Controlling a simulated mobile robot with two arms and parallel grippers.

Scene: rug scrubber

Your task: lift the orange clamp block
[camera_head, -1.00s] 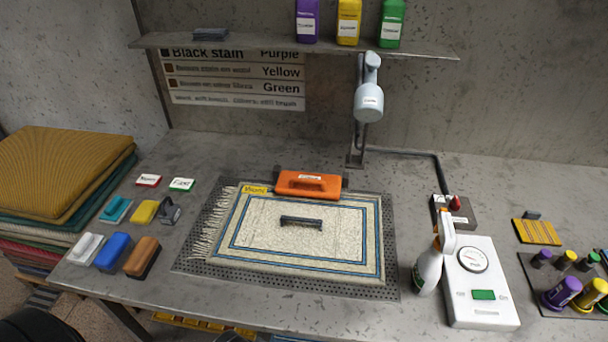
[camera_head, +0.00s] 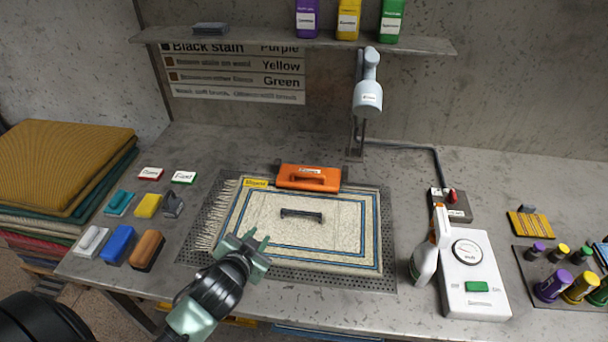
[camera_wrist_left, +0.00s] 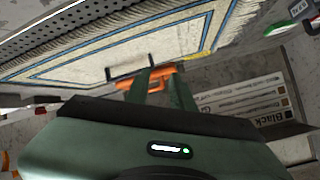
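The orange clamp block (camera_head: 308,178) sits at the back edge of the cream rug (camera_head: 300,255), with a label and a handle slot on its face. It also shows in the left wrist view (camera_wrist_left: 160,79), beyond the fingers and partly hidden by them. My left gripper (camera_head: 254,238) is over the front left part of the rug, in front of and left of the clamp block and apart from it. Its two fingers are spread with nothing between them, and they also show in the left wrist view (camera_wrist_left: 158,80). My right gripper is out of view.
A dark handle (camera_head: 301,214) lies mid-rug. Brushes and blocks, including a blue one (camera_head: 118,244), stand to the left. A spray bottle (camera_head: 428,250) and a white meter box (camera_head: 474,275) stand to the right. A grey lamp-like nozzle (camera_head: 368,95) hangs behind the clamp block.

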